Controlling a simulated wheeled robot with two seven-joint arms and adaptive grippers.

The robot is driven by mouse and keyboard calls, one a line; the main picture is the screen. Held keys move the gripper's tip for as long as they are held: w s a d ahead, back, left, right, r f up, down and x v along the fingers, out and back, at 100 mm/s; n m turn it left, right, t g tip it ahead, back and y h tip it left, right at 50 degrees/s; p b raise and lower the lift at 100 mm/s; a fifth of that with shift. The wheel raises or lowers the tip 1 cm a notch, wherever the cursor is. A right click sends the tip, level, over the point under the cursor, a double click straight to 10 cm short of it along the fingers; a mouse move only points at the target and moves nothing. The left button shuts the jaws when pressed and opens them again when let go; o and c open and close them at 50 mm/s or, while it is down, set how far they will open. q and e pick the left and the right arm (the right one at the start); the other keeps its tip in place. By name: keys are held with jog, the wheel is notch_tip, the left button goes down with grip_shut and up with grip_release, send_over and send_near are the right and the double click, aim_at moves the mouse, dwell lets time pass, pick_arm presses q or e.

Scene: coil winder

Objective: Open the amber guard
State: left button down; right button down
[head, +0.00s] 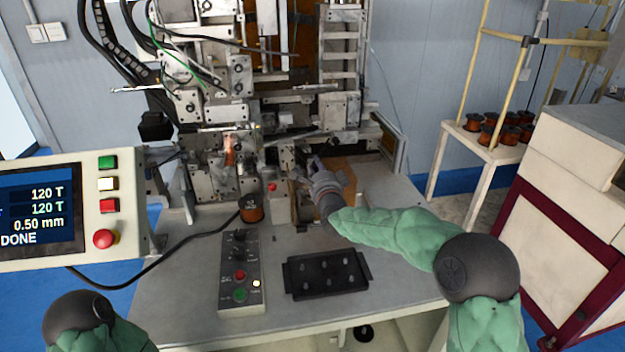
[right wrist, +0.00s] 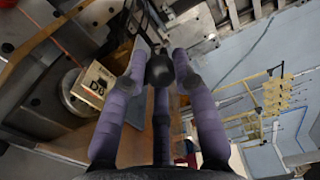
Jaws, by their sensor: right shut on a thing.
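The amber guard (head: 368,170) shows as an orange-brown panel low on the right of the winding machine, partly hidden behind my right gripper. My right gripper (head: 312,168) reaches in at the panel. In the right wrist view its purple fingers close around a dark rounded knob (right wrist: 160,68). Whether the knob is fixed to the guard cannot be told. A brown surface behind the fingers also shows there. My left gripper is out of view; only part of my left arm shows at the bottom left.
A control box (head: 241,275) and a black tray with pegs (head: 327,275) lie on the bench. A copper spool (head: 251,210) stands left of the gripper. A display panel (head: 60,210) stands at the left. A rack with spools (head: 490,140) is at the right.

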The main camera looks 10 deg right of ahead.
aim_at(332, 166)
jog(key=d+b, duration=0.3)
jog(key=shift+d, duration=0.65)
jog(key=shift+r, duration=0.1)
jog(key=c, duration=1)
grip_release()
jog(key=shift+s, duration=0.1)
jog(key=s, duration=1.1)
jog(key=shift+s, duration=0.4)
